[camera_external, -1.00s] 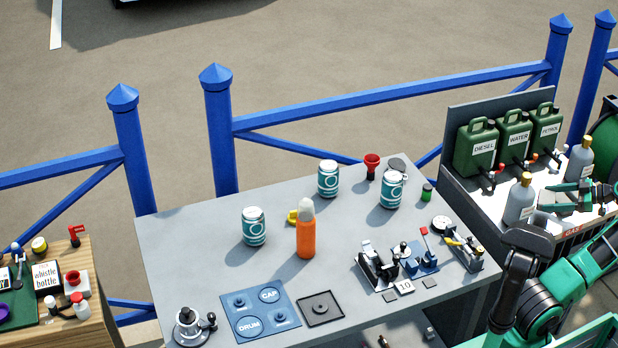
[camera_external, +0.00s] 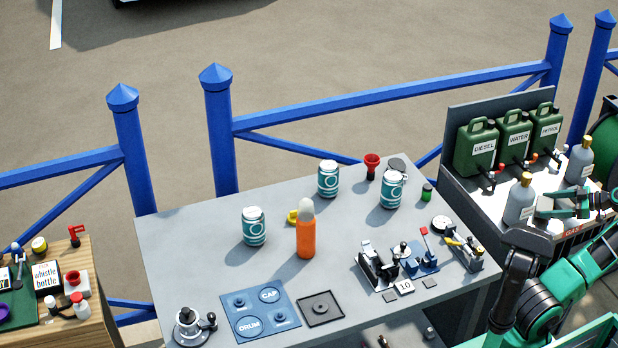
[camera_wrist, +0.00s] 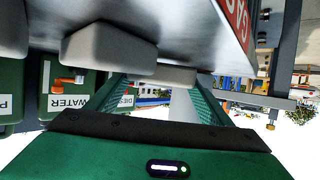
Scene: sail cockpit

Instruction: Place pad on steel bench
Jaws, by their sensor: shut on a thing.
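My gripper (camera_external: 562,207) is at the front of the steel bench (camera_external: 548,182) on the right in the external view, near its red-lettered front edge. In the wrist view, which looks upside down, my two green fingers (camera_wrist: 160,92) are closed on a small pale grey block, seemingly the pad (camera_wrist: 165,74). The pad is close to the shiny steel surface (camera_wrist: 205,40); I cannot tell whether it touches. A larger grey block (camera_wrist: 105,45) shows beside it. The pad cannot be made out in the external view.
Green jerrycans (camera_external: 513,135) stand at the bench's back, with two grey bottles (camera_external: 520,200) (camera_external: 580,160) near my gripper. The grey table (camera_external: 190,250) to the left holds teal cans (camera_external: 254,226), an orange bottle (camera_external: 306,235) and a blue mat (camera_external: 262,310).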

